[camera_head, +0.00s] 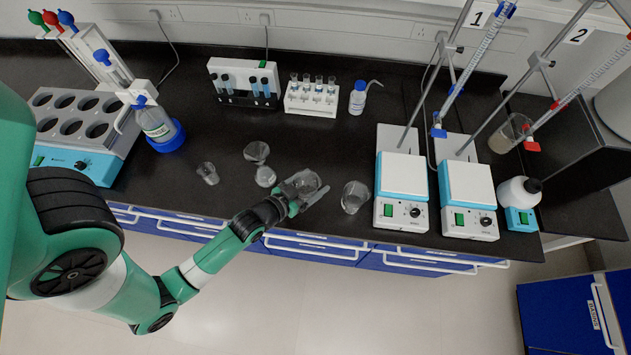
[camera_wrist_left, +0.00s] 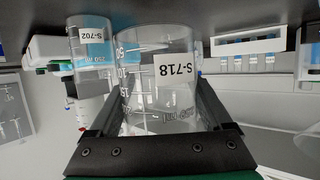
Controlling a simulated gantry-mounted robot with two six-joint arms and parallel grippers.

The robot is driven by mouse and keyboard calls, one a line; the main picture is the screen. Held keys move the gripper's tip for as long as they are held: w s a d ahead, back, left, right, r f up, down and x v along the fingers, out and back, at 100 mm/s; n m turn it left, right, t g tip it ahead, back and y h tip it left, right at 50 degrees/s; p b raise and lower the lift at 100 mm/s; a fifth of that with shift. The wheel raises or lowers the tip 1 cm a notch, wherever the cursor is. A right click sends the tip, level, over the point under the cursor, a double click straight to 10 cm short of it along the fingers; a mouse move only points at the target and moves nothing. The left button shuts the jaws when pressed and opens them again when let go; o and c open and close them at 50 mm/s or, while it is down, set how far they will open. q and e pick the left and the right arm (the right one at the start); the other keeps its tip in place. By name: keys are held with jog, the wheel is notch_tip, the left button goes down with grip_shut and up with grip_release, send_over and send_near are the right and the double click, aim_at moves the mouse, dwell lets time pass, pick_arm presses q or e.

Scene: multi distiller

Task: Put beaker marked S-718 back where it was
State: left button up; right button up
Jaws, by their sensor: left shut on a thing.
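My left gripper (camera_head: 302,195) is shut around the clear glass beaker marked S-718 (camera_head: 302,180), over the front part of the black bench. In the left wrist view the beaker (camera_wrist_left: 160,90) sits between the two dark fingers of the gripper (camera_wrist_left: 158,118), and its white S-718 label faces the camera. I cannot tell whether its base touches the bench. Another beaker marked S-702 (camera_wrist_left: 92,50) stands behind and to the left in that view. My right gripper is not in view.
Glassware stands close by: a beaker (camera_head: 354,197) to the right and small vessels (camera_head: 256,152), (camera_head: 265,176) and (camera_head: 207,172) to the left. Two hotplates (camera_head: 402,175) (camera_head: 467,187) with burette stands are right. Test tube racks (camera_head: 312,101) stand behind. Bench between racks and beakers is clear.

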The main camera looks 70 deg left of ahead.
aim_at(311, 190)
pick_arm(q)
jog(key=shift+w+a+f, duration=0.2)
jog(key=shift+w+f, duration=0.1)
jog(key=shift+f, duration=0.35)
jog(key=shift+w+a+r, duration=0.1)
jog(key=f+b, duration=0.2)
jog(key=b, duration=0.1)
jog(key=f+b, duration=0.1)
jog(key=f, duration=0.1)
jog(key=shift+w+a, duration=0.3)
jog(key=shift+w, duration=0.05)
jog(key=shift+s+d+f+b, duration=0.15)
jog(key=shift+b, duration=0.15)
jog(key=shift+r, duration=0.2)
jog(key=shift+f, duration=0.2)
jog(key=o, duration=1.5)
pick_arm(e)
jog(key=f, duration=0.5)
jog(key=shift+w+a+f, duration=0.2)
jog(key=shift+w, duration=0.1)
pick_arm(q)
jog(key=shift+r, duration=0.1)
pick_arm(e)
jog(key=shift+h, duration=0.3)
